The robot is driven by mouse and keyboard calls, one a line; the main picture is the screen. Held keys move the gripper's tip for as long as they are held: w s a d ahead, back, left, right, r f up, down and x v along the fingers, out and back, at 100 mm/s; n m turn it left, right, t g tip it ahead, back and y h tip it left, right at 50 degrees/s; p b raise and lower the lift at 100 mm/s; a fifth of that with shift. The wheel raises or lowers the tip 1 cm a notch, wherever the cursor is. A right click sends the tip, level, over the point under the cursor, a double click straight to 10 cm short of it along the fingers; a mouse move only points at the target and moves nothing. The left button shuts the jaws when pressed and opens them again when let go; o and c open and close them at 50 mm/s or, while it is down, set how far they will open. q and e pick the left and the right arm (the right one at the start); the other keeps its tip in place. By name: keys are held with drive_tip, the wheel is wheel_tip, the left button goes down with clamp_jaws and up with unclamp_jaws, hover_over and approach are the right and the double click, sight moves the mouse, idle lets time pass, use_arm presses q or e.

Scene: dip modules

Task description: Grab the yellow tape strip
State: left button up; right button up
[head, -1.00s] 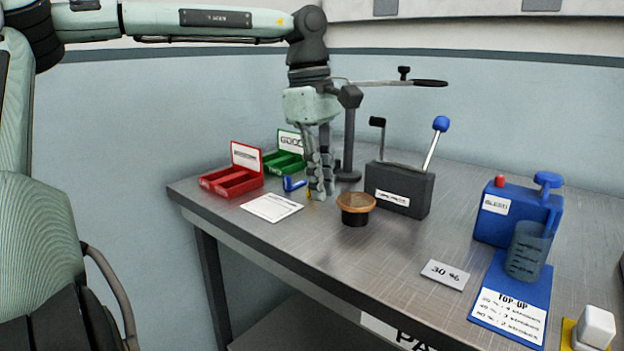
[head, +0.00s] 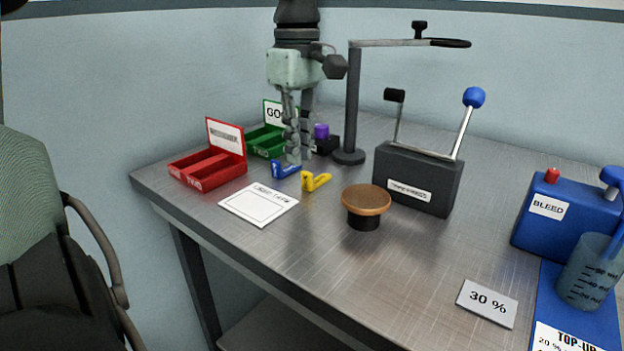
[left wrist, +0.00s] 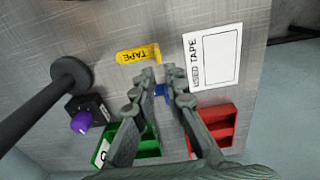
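The yellow tape strip (head: 316,181) lies on the bench, just right of a blue strip (head: 286,170). In the left wrist view the yellow strip (left wrist: 138,54) is marked TAPE and lies beyond the fingertips, a little to the left. My left gripper (head: 293,158) points down near the blue strip, behind and left of the yellow one. In the left wrist view its fingers (left wrist: 162,76) stand apart with a gap between them. The blue strip (left wrist: 160,91) shows in that gap, partly hidden; I cannot tell if the fingers touch it. My right gripper is out of view.
A red bin (head: 206,171), a green bin (head: 265,143) and a white USED TAPE sheet (head: 259,205) lie around the gripper. A dark stand (head: 351,105) rises behind. A copper-topped knob (head: 366,199) and black lever box (head: 418,181) stand to the right.

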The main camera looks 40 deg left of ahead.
sight(302, 171)
use_arm(q)
drive_tip(key=f, duration=0.4)
drive_tip(key=shift+d+f, duration=0.25)
drive_tip(key=shift+d, duration=0.05)
clamp_jaws()
drive_tip(key=shift+r, duration=0.1)
